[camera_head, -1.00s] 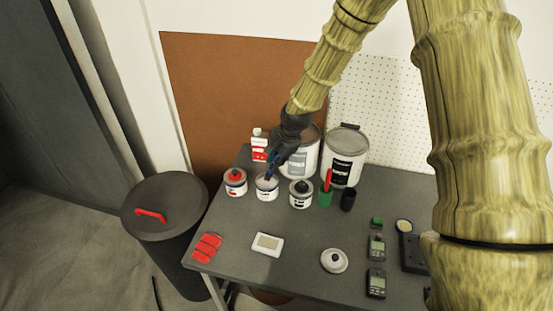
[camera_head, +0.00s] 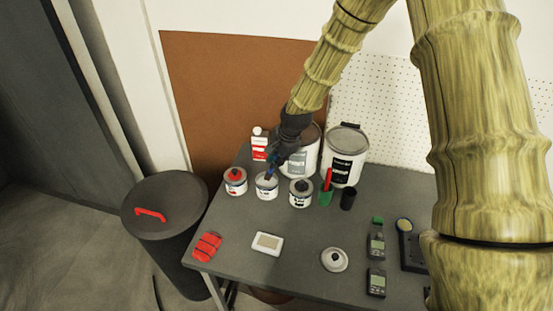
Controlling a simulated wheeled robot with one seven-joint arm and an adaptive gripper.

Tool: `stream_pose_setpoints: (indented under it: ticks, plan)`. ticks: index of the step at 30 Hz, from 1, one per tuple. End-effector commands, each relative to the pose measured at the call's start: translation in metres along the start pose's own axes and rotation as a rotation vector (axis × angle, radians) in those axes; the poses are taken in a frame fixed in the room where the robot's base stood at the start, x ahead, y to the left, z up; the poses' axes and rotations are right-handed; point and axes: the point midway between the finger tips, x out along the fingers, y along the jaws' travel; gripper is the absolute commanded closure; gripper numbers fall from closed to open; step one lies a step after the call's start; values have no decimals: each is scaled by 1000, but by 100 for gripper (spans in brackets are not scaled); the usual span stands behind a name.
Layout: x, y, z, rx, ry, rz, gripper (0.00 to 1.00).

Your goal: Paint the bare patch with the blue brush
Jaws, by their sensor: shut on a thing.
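My gripper (camera_head: 274,163) is shut on the blue brush, which shows only as a small dark blue bit at the fingertips. It is over a small white paint can (camera_head: 266,190), the middle one in a row of three. The brush tip is at or in the can's top; I cannot tell how deep. A white rectangular panel (camera_head: 281,246) with a beige patch (camera_head: 268,241) lies flat on the dark table (camera_head: 225,240), in front of the cans.
A can with a red top (camera_head: 235,184) and one with a dark top (camera_head: 300,196) flank the middle can. Large cans (camera_head: 345,155) stand behind. A green cup with a red handle (camera_head: 326,192), a black cup (camera_head: 348,199), a white lid (camera_head: 334,260) and meters (camera_head: 376,281) stand right.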

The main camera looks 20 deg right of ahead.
Motion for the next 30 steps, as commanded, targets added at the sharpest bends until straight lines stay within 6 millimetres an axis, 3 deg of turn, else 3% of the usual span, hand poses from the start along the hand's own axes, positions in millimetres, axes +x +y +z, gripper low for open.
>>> stream_pose_setpoints:
  ticks: [30]
  plan:
    - [6,2,0,0,0,0,100]
